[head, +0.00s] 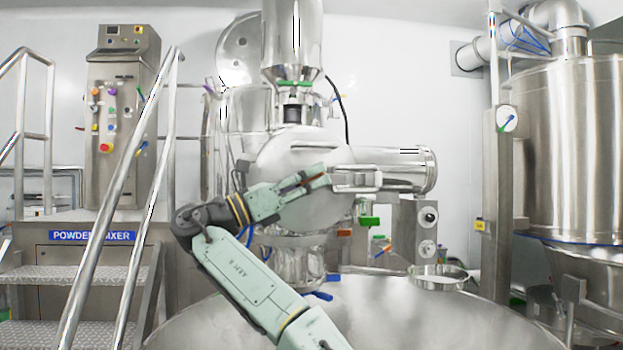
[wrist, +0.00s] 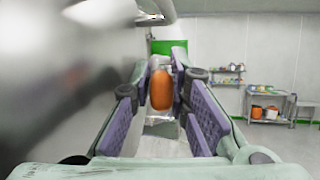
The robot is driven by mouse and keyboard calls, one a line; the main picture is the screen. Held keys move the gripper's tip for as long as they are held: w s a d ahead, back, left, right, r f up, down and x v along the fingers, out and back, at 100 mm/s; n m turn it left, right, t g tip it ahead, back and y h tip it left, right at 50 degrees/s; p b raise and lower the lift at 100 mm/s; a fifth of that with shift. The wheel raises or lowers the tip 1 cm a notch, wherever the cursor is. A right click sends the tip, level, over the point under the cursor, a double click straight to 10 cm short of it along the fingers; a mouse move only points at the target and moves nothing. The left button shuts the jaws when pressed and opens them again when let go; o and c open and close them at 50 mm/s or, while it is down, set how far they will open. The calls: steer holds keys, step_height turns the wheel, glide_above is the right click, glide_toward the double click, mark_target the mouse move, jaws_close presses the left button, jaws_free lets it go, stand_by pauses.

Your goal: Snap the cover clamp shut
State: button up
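The steel cover clamp (head: 358,180) sits at the right edge of the large round cover (head: 292,152) in the head view. An orange handle (wrist: 161,90) lies ahead in the wrist view, between my gripper's fingertips. My gripper (head: 322,179) reaches rightward across the front of the cover, close to the clamp. In the wrist view my gripper (wrist: 162,72) has its purple-padded fingers apart on either side of the handle, with narrow gaps seeming to show. The cover fills the left of that view as a blurred grey surface. The clamp's latching parts are too small to read.
A large steel vessel top (head: 400,315) lies below my arm, with a round sieve-like dish (head: 438,278) on it. A horizontal steel cylinder (head: 400,160) stands behind the clamp. Stairs with handrails (head: 120,200) are at left, a big tank (head: 575,150) at right.

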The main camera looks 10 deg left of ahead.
steer(key=o, duration=0.4)
steer(key=shift+o, duration=0.2)
steer(key=v, duration=1.2)
